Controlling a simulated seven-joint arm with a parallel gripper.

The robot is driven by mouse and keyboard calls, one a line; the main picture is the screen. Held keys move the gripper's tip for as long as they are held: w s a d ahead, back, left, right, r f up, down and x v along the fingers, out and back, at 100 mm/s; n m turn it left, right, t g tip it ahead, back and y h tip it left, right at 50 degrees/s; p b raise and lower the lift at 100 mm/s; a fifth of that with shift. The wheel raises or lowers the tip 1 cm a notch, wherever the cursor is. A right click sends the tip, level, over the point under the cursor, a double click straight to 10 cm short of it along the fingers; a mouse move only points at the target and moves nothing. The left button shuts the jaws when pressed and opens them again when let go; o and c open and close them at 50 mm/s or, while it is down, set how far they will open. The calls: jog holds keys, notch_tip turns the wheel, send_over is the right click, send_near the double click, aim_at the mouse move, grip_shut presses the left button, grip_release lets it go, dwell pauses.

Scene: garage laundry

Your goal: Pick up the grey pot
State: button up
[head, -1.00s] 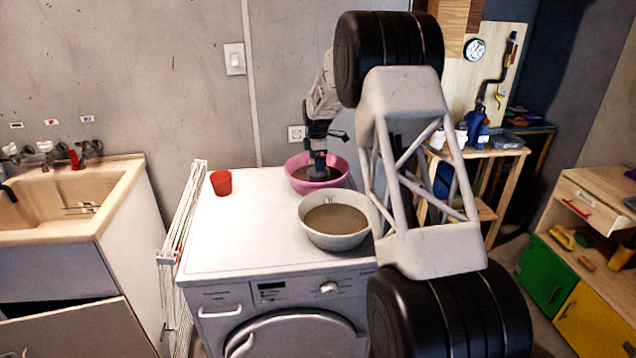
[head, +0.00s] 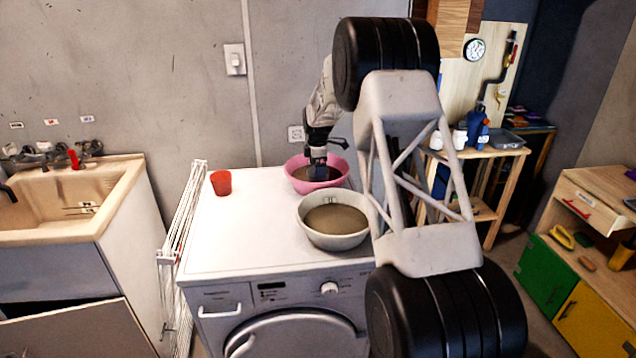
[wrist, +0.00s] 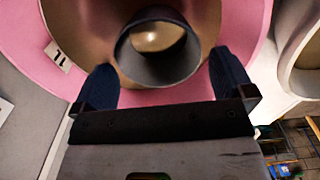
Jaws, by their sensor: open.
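The grey pot (wrist: 160,68) is a small round grey vessel with an open top, inside the pink bowl (wrist: 75,70) in the wrist view. My gripper (wrist: 170,72) is open, with one dark finger on each side of the pot's near part. I cannot tell whether either finger touches it. In the head view my gripper (head: 318,165) points down into the pink bowl (head: 322,187) at the back of the washing machine, and largely hides the pot there.
A pale bowl (head: 311,232) with a brownish inside stands close in front of the pink bowl. A red cup (head: 221,183) stands on the left of the white machine top (head: 250,245). A drying rack (head: 182,235) and a sink (head: 60,205) are further left. The top's left middle is clear.

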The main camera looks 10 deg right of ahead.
jog(key=shift+w+d+f, duration=0.1)
jog(key=shift+d+f, duration=0.05)
jog(key=shift+f, duration=2.35)
jog(key=c, duration=0.7)
jog(key=shift+c, duration=0.2)
jog(key=shift+r, duration=0.1)
notch_tip(320, 180, up, 10)
